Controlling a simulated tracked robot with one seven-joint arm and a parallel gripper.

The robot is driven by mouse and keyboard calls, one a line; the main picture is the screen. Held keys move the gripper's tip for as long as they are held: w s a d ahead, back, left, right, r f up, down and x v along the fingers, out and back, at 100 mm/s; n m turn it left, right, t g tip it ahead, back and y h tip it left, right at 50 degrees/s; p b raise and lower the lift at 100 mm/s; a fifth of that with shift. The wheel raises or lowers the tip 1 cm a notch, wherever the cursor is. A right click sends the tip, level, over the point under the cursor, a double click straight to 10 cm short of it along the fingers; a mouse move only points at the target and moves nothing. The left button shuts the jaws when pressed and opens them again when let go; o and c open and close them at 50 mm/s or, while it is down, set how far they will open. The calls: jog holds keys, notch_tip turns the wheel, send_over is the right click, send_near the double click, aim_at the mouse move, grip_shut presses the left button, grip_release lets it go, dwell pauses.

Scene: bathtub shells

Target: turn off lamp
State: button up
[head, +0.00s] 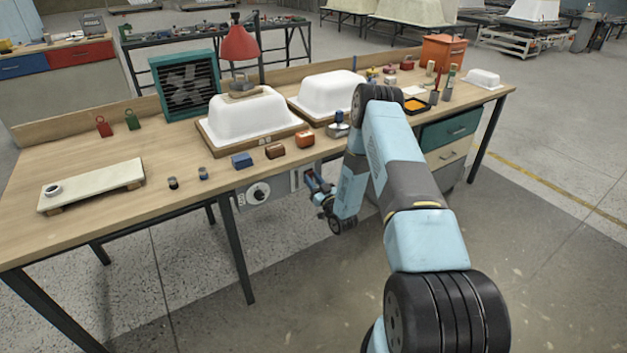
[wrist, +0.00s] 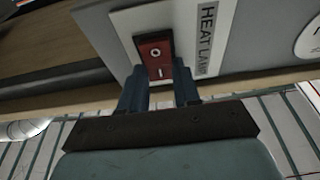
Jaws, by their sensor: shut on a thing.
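The red-shaded lamp (head: 240,42) hangs over the left white tub shell in the head view. I cannot tell whether it is lit. Its red rocker switch (wrist: 155,52), marked O and I, sits on a pale plate labelled "HEAT LAM…" in the wrist view. The plate is on the grey control panel (head: 270,192) under the bench's front edge. My gripper (wrist: 160,78) is at the switch, its two fingers at the switch's near end, shut on it. In the head view, my gripper (head: 314,182) is beside the panel's right end. The rocker's tilt is unclear.
The wooden bench (head: 100,218) overhangs the panel. White shells (head: 240,115) (head: 325,92) stand on it, with small blocks (head: 275,151) along the front edge. A round dial (head: 258,193) is left on the panel. Bench legs stand below; the floor in front is clear.

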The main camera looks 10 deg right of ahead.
jog(key=shift+f, duration=0.1)
jog(key=o, duration=1.1)
jog(key=shift+c, duration=0.2)
jog(key=v, duration=1.4)
jog(key=shift+w+f, duration=0.1)
jog(key=shift+w, duration=0.05)
